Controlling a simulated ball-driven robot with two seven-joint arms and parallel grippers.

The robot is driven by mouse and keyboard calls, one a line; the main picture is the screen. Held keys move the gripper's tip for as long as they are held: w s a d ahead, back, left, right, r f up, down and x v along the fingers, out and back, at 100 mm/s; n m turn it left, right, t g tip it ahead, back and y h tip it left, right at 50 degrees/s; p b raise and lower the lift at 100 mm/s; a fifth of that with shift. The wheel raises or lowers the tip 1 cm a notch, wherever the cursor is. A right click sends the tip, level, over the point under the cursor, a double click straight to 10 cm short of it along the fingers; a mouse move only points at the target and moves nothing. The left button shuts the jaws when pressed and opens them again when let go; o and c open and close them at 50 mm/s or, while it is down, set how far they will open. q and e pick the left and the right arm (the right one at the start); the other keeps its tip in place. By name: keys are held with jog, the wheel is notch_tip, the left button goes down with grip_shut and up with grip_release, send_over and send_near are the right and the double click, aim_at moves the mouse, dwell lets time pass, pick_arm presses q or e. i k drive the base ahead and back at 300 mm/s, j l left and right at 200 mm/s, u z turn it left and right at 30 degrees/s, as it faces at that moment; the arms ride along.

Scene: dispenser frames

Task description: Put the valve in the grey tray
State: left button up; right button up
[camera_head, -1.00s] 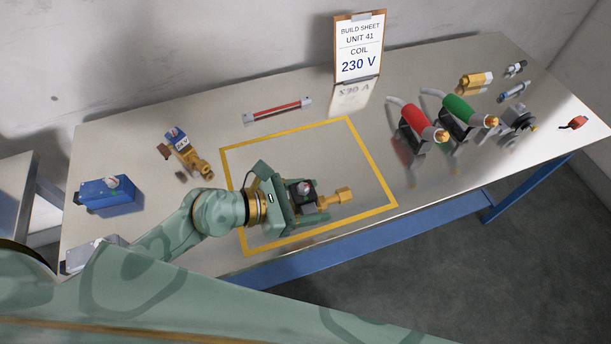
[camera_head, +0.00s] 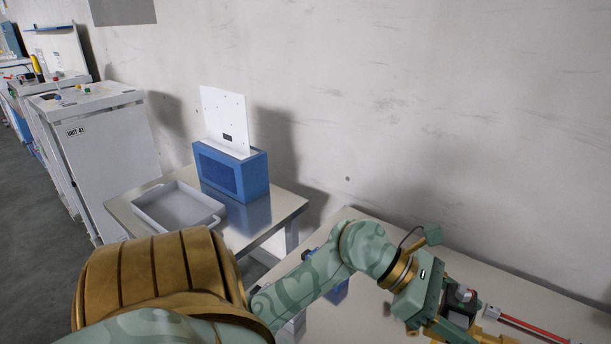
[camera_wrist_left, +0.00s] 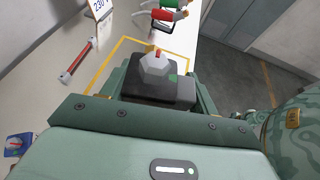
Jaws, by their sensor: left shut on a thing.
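The valve (camera_head: 463,297) has a black coil block and a brass body. It is in my left gripper (camera_head: 446,318) at the lower right of the head view, above the long workbench. In the left wrist view the valve's black block (camera_wrist_left: 160,90), with a grey top, sits between the fingers of my left gripper (camera_wrist_left: 158,100). The grey tray (camera_head: 180,207) is shallow and looks empty. It stands on a small side table left of the bench, well apart from the gripper. My right gripper is not in view.
A blue box (camera_head: 232,172) with a white panel (camera_head: 226,120) stands behind the tray. White cabinets (camera_head: 100,150) are further left. A gap separates the side table (camera_head: 262,222) from the workbench (camera_head: 350,318). A red bar (camera_head: 535,328) lies on the bench.

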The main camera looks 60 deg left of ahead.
aim_at(176, 211)
jog(key=j+u, duration=1.25)
jog(key=u, duration=0.15)
